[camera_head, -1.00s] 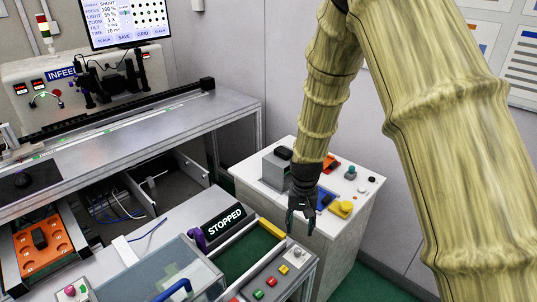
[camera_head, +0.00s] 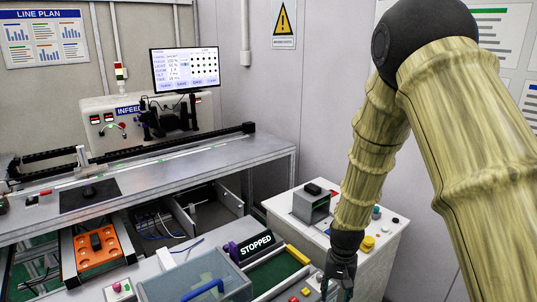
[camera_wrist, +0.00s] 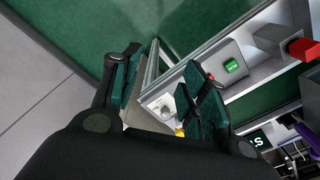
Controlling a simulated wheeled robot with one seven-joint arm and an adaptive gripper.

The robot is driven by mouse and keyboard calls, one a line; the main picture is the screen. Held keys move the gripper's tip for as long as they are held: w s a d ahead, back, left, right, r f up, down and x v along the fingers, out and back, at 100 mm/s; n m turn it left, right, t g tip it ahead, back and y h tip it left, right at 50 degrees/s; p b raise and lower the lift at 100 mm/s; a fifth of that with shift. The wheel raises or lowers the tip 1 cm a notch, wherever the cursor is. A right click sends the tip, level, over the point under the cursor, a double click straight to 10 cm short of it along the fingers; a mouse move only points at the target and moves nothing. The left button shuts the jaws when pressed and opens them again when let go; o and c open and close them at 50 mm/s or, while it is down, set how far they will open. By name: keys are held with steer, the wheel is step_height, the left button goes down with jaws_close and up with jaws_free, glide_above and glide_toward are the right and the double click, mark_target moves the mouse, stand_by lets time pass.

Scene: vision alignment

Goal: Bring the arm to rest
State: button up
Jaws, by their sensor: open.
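My gripper (camera_head: 340,284) hangs at the end of my bamboo-textured arm, at the lower right of the head view, pointing down. It is beside the white cabinet and near the right end of the panel with coloured buttons. In the wrist view my gripper (camera_wrist: 160,95) shows its two dark green fingers apart, with nothing held between them. Beyond the fingers are the panel edge and the green floor. The fingertips are partly cut off or dark in the head view.
A white cabinet (camera_head: 385,262) with knobs and buttons stands beside my arm. The long grey bench (camera_head: 190,157) with a monitor (camera_head: 185,69) stands behind.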

steer(key=s+d+f+n+b, duration=0.1)
steer(key=s+f, duration=0.5)
steer(key=f, duration=0.3)
steer(key=s+d+f, duration=0.1)
steer(key=s+f, duration=0.5)
steer(key=f, duration=0.2)
steer(key=s+f+n, duration=0.1)
steer(key=s+f, duration=0.4)
steer(key=s, duration=0.6)
steer(key=s+f+n+b, duration=0.1)
steer(key=s+f, duration=0.4)
steer(key=s, duration=0.6)
steer(key=shift+s+d, duration=0.3)
steer(key=shift+d, duration=0.15)
